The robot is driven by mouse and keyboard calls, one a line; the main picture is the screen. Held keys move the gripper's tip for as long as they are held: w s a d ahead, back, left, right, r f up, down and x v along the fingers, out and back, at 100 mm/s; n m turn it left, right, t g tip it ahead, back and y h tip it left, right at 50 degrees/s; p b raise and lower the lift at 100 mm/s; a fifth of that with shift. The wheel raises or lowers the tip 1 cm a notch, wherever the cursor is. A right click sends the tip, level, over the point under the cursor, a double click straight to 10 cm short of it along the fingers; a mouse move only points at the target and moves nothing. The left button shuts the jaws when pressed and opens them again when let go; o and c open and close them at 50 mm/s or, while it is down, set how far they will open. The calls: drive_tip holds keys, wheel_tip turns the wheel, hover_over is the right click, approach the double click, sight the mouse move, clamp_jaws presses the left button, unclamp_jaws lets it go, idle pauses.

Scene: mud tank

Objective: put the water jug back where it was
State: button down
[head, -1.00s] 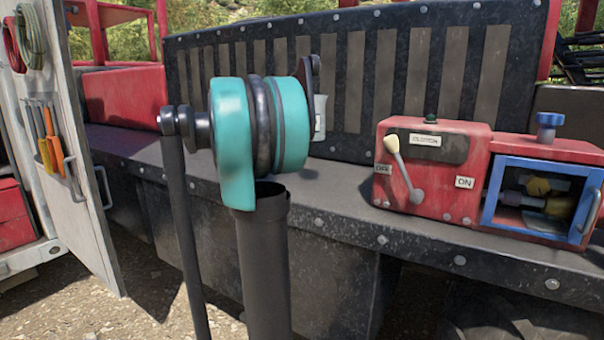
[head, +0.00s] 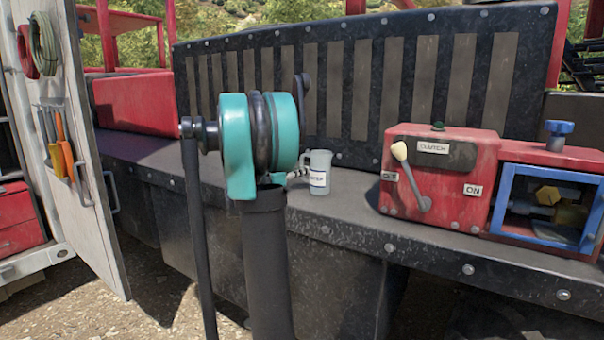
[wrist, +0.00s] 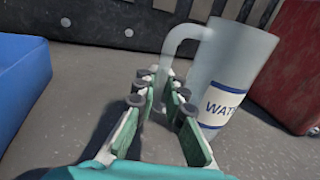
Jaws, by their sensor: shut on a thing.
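The water jug (head: 319,178) is a pale, translucent jug with a blue-edged white label. It is upright at the grey ledge, left of the red clutch box; its base looks on or very close to the surface. In the wrist view the jug (wrist: 232,65) stands right of my fingers, its label partly showing. My gripper (wrist: 162,88) has its green-padded fingers closed around the jug's handle. In the head view my arm hides most of the gripper; only a small part shows beside the jug.
The red clutch box (head: 433,180) with a lever stands right of the jug, beside a blue-framed compartment (head: 545,205). A black slatted panel (head: 360,85) rises behind. In the wrist view a blue object (wrist: 22,85) lies left. Bare ledge (wrist: 85,115) lies between it and my fingers.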

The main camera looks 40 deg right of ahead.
drive_tip(key=shift+f, duration=0.2)
drive_tip(key=shift+f, duration=0.1)
drive_tip(key=c, duration=1.6)
unclamp_jaws()
